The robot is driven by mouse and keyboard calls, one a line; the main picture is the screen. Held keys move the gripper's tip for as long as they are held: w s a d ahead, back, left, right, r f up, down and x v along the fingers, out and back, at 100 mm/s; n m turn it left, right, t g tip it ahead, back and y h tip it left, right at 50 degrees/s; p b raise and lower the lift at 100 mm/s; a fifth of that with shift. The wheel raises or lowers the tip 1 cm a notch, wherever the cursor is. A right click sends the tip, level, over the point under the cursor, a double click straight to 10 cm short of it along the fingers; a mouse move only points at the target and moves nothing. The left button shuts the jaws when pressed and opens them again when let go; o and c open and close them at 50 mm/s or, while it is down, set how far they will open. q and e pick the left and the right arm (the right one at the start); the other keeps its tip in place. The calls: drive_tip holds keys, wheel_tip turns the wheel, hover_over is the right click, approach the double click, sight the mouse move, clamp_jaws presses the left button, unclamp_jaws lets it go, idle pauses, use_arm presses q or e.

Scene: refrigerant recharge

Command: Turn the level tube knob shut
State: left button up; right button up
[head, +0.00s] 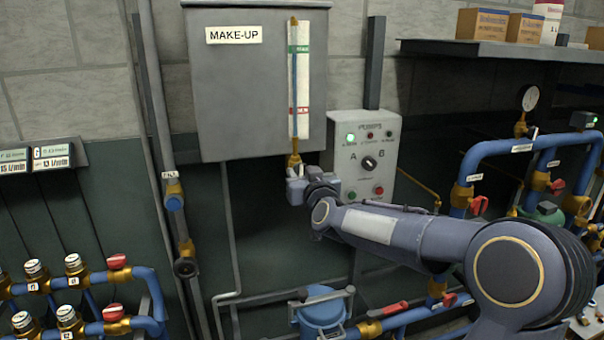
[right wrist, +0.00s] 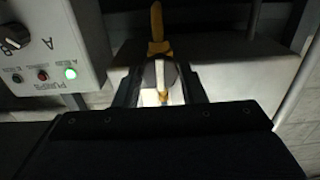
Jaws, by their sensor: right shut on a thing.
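The level tube (head: 293,90) runs upright on the front of the grey MAKE-UP tank (head: 235,90), with a white scale bearing green and red bands beside it. A brass fitting (head: 294,158) is at its lower end; it also shows in the right wrist view (right wrist: 157,40). My right gripper (head: 294,180) is just below this fitting, and in the right wrist view (right wrist: 160,88) its fingers are shut on the level tube knob (right wrist: 160,74). The knob is mostly hidden by the fingers, so its turn angle cannot be told. My left gripper is out of view.
A control box (head: 364,155) with an A/B selector and a lit green lamp stands close to the right of my gripper. Blue pipes with red-handled valves (head: 478,205) are at the right and lower left. A shelf (head: 500,50) with boxes is at upper right.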

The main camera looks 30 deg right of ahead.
drive_tip(key=shift+f+m+b, duration=0.15)
drive_tip(key=shift+m+b, duration=0.15)
drive_tip(key=shift+b, duration=0.15)
drive_tip(key=shift+m+b, duration=0.65)
drive_tip(key=shift+m, duration=0.35)
drive_tip(key=shift+m+b, duration=0.3)
drive_tip(key=shift+m, duration=0.5)
drive_tip(key=shift+m+b, duration=0.75)
drive_tip(key=shift+m, duration=0.35)
drive_tip(key=shift+m+b, duration=0.3)
drive_tip(key=shift+m, duration=0.8)
